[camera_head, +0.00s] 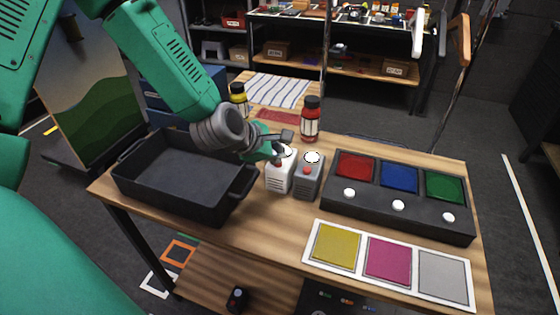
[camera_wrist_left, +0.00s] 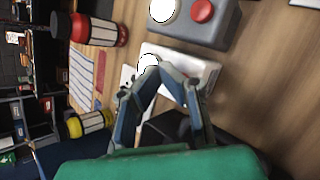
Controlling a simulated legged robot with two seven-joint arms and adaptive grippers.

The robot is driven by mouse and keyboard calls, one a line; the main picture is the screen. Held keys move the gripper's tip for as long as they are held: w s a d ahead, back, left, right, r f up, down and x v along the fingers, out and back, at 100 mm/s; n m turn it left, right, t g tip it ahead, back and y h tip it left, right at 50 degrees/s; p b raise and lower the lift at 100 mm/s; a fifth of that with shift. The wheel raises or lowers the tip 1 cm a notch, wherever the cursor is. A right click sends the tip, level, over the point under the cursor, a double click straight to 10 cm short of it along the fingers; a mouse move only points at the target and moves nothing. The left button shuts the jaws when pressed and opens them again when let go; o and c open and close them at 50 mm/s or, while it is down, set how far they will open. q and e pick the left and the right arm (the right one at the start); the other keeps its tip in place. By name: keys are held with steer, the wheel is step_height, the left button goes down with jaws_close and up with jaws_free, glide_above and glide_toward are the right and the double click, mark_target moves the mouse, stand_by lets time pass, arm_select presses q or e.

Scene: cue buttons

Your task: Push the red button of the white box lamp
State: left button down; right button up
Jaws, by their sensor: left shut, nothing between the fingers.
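The white box lamp (camera_head: 279,182) stands on the wooden table beside a matching grey box lamp (camera_head: 308,187). The white box's top is mostly covered by my left gripper (camera_head: 280,157), with only a bit of red showing by the fingertips. In the left wrist view, the white box (camera_wrist_left: 208,72) lies beyond the closed fingers (camera_wrist_left: 162,70). My right gripper is not in view.
The grey box's red button (camera_wrist_left: 201,11) is close by. A black tray (camera_head: 180,205) stands left of the lamps. A dark button panel (camera_head: 395,217) is at the right.

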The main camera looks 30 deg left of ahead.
arm_select(q)
steer(key=shift+a+f, duration=0.2)
steer(key=shift+a, duration=0.45)
steer(key=shift+d+r, duration=0.1)
steer(key=shift+d, duration=0.35)
steer(key=shift+d+f, duration=0.2)
steer(key=shift+d, duration=0.45)
steer(key=shift+a+f, duration=0.15)
steer(key=shift+a, duration=0.55)
steer(key=shift+d+f+b, duration=0.2)
steer(key=shift+d+b, duration=0.3)
steer(key=shift+d, duration=0.05)
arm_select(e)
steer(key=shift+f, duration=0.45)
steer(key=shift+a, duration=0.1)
arm_select(q)
steer(key=shift+a+f, duration=0.2)
steer(key=shift+a, duration=0.2)
steer(key=shift+r+p, duration=0.75)
steer(key=shift+r, duration=0.2)
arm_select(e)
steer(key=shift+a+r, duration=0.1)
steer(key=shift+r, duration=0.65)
